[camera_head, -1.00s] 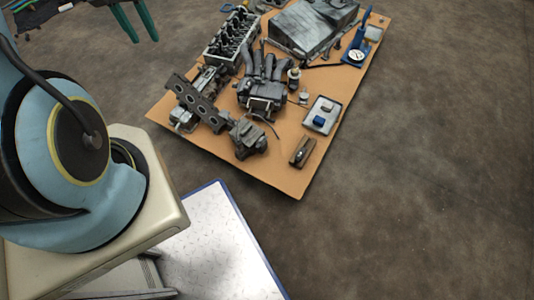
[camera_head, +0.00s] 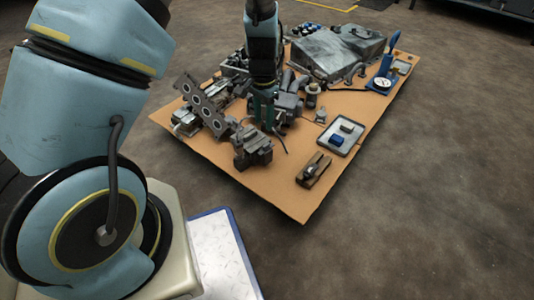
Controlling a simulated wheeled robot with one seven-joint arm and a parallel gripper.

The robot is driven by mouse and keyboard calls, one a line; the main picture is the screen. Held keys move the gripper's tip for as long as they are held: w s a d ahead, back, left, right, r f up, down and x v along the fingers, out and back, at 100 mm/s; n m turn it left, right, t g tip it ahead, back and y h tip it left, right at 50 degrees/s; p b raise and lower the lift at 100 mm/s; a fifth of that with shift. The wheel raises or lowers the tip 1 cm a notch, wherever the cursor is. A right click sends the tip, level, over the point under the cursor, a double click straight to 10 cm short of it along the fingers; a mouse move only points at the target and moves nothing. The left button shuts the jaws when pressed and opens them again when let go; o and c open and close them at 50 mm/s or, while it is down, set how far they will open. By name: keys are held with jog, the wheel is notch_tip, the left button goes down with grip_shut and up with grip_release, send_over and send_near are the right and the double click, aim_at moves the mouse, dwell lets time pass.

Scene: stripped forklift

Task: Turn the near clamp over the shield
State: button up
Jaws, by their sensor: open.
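My gripper (camera_head: 263,120) points down over the engine parts in the middle of the cardboard mat (camera_head: 330,190). Its green fingers are open and cover part of a dark manifold-like part (camera_head: 290,103); contact cannot be told. A large grey metal cover (camera_head: 330,50) lies at the back of the mat, right of my gripper. Whether it is the shield is not clear. I cannot make out a clamp for certain; it may be too small or hidden behind my gripper.
A flat plate with round holes (camera_head: 203,104) and a dark block (camera_head: 252,148) lie left and in front of my gripper. A tray (camera_head: 352,128), a wooden block (camera_head: 313,171) and a blue gauge tool (camera_head: 386,70) lie to the right.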

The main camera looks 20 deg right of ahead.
aim_at(264, 146)
notch_tip(264, 146, down, 10)
jog(key=b, duration=0.4)
jog(key=shift+f, duration=0.25)
jog(key=shift+c, duration=0.2)
grip_shut()
